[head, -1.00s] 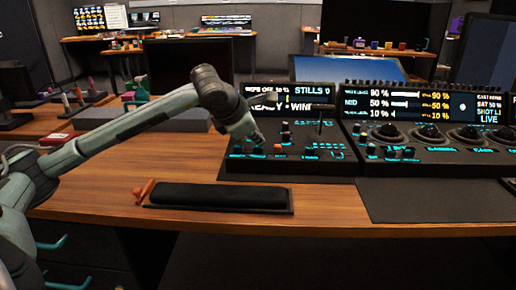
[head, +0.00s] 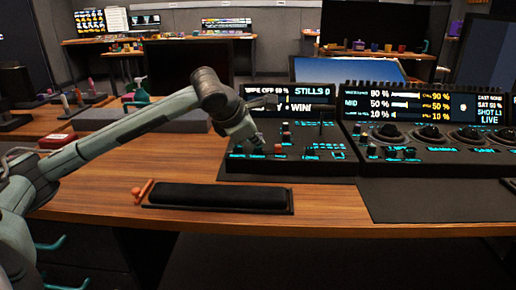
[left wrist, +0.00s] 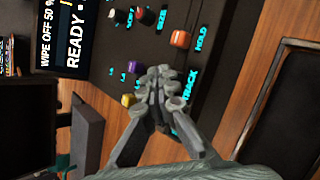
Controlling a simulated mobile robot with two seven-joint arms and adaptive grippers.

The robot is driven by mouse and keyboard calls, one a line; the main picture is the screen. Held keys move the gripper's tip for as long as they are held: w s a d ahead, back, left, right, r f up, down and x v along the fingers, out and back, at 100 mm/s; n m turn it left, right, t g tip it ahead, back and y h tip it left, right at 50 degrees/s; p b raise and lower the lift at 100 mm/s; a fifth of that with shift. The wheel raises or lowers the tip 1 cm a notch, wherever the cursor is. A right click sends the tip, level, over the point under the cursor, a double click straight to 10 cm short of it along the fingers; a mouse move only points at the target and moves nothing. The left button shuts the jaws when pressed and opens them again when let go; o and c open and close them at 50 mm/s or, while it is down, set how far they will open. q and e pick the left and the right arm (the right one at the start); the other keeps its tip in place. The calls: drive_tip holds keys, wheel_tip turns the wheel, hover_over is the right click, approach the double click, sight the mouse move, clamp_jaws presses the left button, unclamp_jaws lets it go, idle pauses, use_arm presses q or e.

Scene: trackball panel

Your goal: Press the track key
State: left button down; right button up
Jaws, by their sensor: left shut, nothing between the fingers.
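The dark left control panel (head: 318,171) stands on the wooden desk below its lit screen (head: 312,92). My left gripper (head: 257,142) is over the left part of this panel. In the left wrist view my left gripper (left wrist: 160,78) has its fingertips together and empty. The cyan TRACK label (left wrist: 189,87) is right beside the fingertips. The fingers cover the spot by this label, so I cannot make out the track key itself or tell whether they touch it. My right gripper is not in view.
A purple knob (left wrist: 132,67) and a yellow knob (left wrist: 128,99) stand close to the fingers. A second panel (head: 400,168) with several trackballs is to the right. A black wrist rest (head: 218,196) lies in front on the desk.

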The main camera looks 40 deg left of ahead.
sight(256, 149)
use_arm(q)
drive_tip(key=shift+f, duration=0.2)
drive_tip(key=shift+r, duration=0.1)
idle(0.4)
drive_tip(key=shift+r+p, duration=0.4)
drive_tip(key=shift+r, duration=0.45)
drive_tip(key=shift+r+p, duration=1.6)
drive_tip(key=shift+r, duration=1)
drive_tip(key=shift+f, duration=0.1)
